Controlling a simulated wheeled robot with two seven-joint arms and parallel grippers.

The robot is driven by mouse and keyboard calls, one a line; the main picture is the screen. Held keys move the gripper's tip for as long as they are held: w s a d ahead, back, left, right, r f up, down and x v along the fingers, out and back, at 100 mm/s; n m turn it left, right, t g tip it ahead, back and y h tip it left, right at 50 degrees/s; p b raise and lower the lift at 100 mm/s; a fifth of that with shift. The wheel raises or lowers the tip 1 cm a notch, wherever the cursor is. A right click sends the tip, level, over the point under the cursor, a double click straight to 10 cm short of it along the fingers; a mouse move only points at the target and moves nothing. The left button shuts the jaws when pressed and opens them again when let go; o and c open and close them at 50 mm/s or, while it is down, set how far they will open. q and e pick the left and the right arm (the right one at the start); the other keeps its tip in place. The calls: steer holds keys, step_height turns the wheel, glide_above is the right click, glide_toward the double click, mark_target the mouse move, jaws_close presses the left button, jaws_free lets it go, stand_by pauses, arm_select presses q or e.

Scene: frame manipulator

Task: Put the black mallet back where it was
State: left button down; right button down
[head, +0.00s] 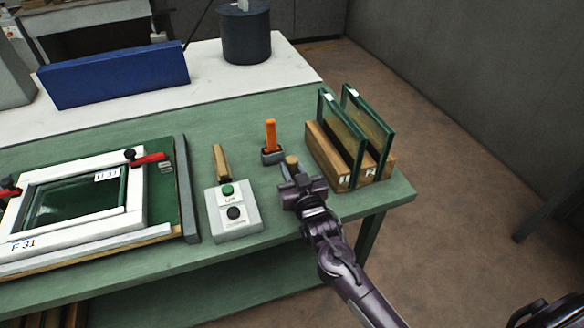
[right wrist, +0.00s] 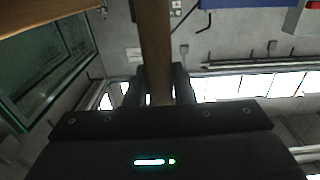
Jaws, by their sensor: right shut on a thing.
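My right gripper (head: 291,181) is shut on a brown wooden handle (head: 291,161), whose end shows just beyond the fingers at the table's right part. In the right wrist view the handle (right wrist: 155,50) runs up from between the two fingers (right wrist: 158,90). I take it for the black mallet's handle; no black mallet head can be made out. A small dark holder (head: 272,157) stands just behind and left of the gripper, with an orange-handled tool (head: 270,133) upright in it. My left gripper is not in view.
A wooden rack (head: 325,158) with two glass panes (head: 372,127) stands close to the gripper's right. A button box (head: 234,213) and a wooden piece (head: 221,162) are left of it. A clamped white frame (head: 70,239) lies further left. The green table (head: 215,118) is bare behind the holder.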

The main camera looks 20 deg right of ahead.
steer(key=shift+r, duration=0.1)
steer(key=c, duration=1.2)
jaws_free()
steer(key=shift+c, duration=0.2)
steer(key=shift+s, duration=0.3)
steer(key=s+b, duration=0.2)
steer(key=s, duration=0.9)
steer(key=shift+s+b, duration=0.3)
